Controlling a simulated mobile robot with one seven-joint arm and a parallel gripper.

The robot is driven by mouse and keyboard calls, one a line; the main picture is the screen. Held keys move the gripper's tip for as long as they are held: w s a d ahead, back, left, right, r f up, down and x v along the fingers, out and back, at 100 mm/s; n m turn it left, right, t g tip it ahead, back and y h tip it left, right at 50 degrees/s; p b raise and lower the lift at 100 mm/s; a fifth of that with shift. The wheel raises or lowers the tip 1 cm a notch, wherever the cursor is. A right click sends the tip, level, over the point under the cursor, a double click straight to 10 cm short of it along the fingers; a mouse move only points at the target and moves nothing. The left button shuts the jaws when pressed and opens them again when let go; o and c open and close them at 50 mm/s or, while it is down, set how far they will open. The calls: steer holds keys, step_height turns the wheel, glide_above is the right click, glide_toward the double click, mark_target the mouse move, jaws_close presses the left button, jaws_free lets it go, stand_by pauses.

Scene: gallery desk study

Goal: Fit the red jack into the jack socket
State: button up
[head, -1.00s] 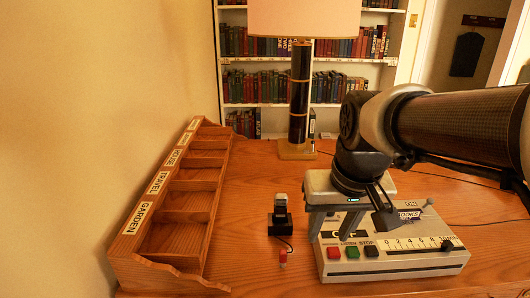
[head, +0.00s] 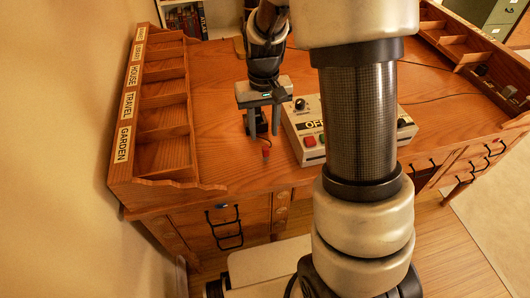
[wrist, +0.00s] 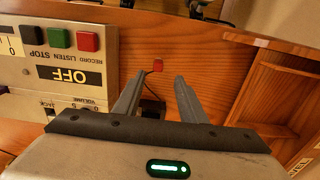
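The red jack (head: 266,153) lies on the desk at the end of a short dark cable, near the desk's front edge. In the wrist view the red jack (wrist: 158,66) shows just beyond the gap between the fingertips. My gripper (head: 262,132) is open and empty, pointing down over the small black device (wrist: 152,106) that the cable leads to. The wrist view shows both fingers of my gripper (wrist: 159,80) spread apart. The grey control box (head: 311,155) stands to the right.
A wooden sorting rack (head: 126,142) with labelled compartments runs along the left. The control box has red, green and black buttons (wrist: 59,38). Another wooden rack (head: 462,50) stands at the far right. Bare desk lies between the left rack and the gripper.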

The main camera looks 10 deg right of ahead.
mark_target(266, 147)
steer(key=f, duration=0.2)
steer(key=f+b, duration=0.1)
steer(key=f, duration=0.5)
steer(key=shift+s+d+f, duration=0.1)
steer(key=shift+s+d, duration=0.05)
steer(key=shift+d, duration=0.1)
jaws_close()
